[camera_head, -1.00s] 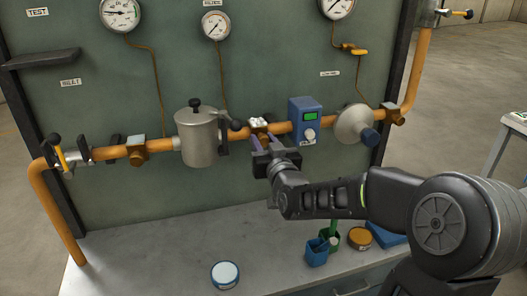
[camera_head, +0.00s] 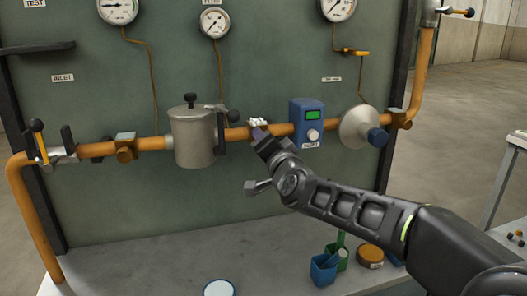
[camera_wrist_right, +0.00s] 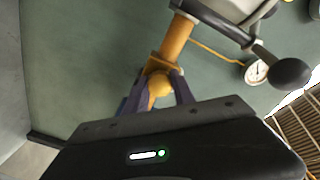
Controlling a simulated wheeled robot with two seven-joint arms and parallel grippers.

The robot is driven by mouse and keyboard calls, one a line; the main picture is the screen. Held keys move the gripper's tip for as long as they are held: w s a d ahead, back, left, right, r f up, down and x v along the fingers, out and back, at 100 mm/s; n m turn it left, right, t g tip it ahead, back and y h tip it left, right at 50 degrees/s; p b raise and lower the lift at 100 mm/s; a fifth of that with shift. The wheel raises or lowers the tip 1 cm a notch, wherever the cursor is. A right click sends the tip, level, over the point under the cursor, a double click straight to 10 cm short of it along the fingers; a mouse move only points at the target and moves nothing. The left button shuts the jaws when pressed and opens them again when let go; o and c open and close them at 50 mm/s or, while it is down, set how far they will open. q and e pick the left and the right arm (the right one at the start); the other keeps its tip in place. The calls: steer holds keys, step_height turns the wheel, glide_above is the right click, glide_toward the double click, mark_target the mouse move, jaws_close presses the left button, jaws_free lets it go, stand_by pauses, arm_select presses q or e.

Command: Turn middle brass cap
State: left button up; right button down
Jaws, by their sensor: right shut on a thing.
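The middle brass cap (camera_wrist_right: 158,84) sits on the orange pipe (camera_wrist_right: 178,38) and shows between my right gripper's fingers in the right wrist view. In the head view the pipe (camera_head: 282,130) runs across the green panel, and the gripper mostly hides the cap there. A small white thing (camera_head: 258,121) shows above the fingertips. My right gripper (camera_head: 258,134) is shut on the cap, with one dark purple finger on each side; its wrist is tilted. My left gripper is not in view.
A grey canister (camera_head: 193,140) with a black lever is close on the left. A blue meter (camera_head: 304,121) and a round grey housing (camera_head: 357,127) are close on the right. Other brass fittings (camera_head: 125,148) sit along the pipe. Blue and green cups (camera_head: 323,268) stand on the bench below.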

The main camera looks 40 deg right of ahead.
steer(key=shift+m+b, duration=0.3)
steer(key=shift+m, duration=0.2)
steer(key=c, duration=1.1)
jaws_free()
steer(key=shift+o, duration=0.2)
steer(key=v, duration=0.7)
steer(key=shift+s+a, duration=0.15)
steer(key=shift+s, duration=0.2)
